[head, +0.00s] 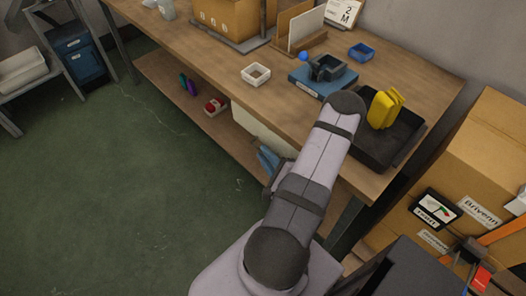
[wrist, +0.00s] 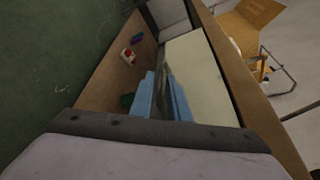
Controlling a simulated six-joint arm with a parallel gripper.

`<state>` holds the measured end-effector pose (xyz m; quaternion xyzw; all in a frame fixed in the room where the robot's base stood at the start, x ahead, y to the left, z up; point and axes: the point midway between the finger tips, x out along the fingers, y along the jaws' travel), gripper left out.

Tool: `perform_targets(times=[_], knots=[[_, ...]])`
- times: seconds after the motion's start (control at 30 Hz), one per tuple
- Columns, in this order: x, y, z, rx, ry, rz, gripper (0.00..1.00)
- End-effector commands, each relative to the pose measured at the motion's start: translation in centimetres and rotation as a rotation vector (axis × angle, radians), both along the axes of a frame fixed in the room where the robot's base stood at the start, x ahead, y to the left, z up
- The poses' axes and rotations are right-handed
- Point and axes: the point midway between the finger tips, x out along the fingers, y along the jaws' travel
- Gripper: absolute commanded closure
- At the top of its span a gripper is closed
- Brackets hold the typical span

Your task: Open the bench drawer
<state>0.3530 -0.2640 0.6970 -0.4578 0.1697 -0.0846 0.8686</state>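The drawer's cream front (head: 262,132) shows under the bench top in the head view and looks closed. It is the pale panel (wrist: 203,78) right of the fingers in the wrist view. My gripper (head: 268,160) has blue fingers and is low in front of the drawer, partly hidden by my arm. In the wrist view my gripper (wrist: 164,88) has its two fingers apart, beside the drawer front, with a dark grey strip between them. I cannot tell whether that strip is the handle or whether the fingers press on it.
A lower shelf (head: 165,80) carries a red-and-white item (head: 215,105). Cardboard boxes (head: 490,150) stand right. The green floor at left is clear.

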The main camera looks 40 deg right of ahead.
Motion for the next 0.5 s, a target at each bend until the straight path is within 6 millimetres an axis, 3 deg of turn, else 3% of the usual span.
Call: perform_targets(times=[0.2,0.5], knots=[[1.4,-0.4,-0.3,0.000,-0.001,0.001,0.85],[1.6,-0.5,-0.4,0.001,0.000,0.000,0.85]])
